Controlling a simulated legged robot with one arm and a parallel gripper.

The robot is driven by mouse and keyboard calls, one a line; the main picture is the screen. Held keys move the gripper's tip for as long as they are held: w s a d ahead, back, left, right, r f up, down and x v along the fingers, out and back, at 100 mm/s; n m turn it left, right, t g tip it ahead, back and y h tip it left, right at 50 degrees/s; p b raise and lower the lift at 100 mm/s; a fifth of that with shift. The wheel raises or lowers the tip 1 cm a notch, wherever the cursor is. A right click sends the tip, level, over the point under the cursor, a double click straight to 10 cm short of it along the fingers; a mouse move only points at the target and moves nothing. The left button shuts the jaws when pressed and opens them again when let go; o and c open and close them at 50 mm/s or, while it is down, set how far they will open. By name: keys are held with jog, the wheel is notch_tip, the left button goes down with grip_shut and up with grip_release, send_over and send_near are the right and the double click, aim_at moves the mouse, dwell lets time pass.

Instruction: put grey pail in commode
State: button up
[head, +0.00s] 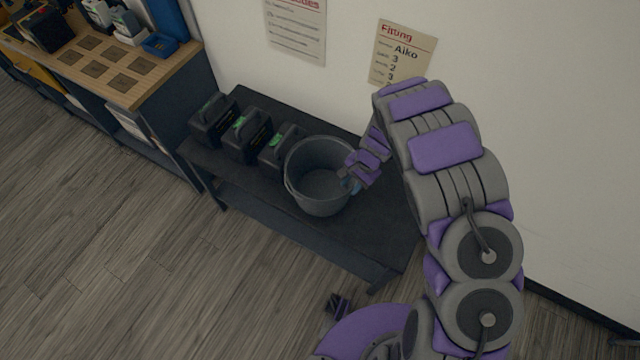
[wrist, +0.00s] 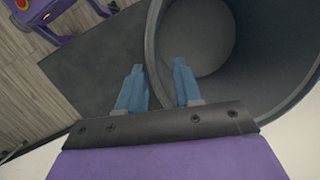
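The grey pail (head: 318,176) stands upright on a low dark bench (head: 368,232), near its right part. It is empty as far as I can see. My gripper (head: 352,184) is at the right side of the pail's rim. In the wrist view, the gripper's two blue fingers (wrist: 157,88) are apart, one outside the pail (wrist: 240,95) and one inside, with the rim between them. A gap shows between the rim and the inner finger. I cannot pick out a commode for certain.
Several black battery-like boxes (head: 247,135) stand in a row left of the pail. A wood-topped workbench (head: 125,68) with tools and a blue tray (head: 160,44) is at the upper left. A wall with posters (head: 402,52) is behind. The wooden floor (head: 130,270) at lower left is clear.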

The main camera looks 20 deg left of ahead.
aim_at(346, 196)
jog(key=b+x, duration=0.1)
jog(key=x, duration=0.4)
jog(key=shift+s+d+f, duration=0.1)
jog(key=shift+s+f, duration=0.15)
jog(key=shift+f, duration=0.2)
jog(key=shift+r, duration=0.1)
jog(key=shift+d+r, duration=0.1)
jog(key=shift+d, duration=0.1)
jog(key=c, duration=0.6)
jog(key=shift+a, duration=0.1)
grip_shut()
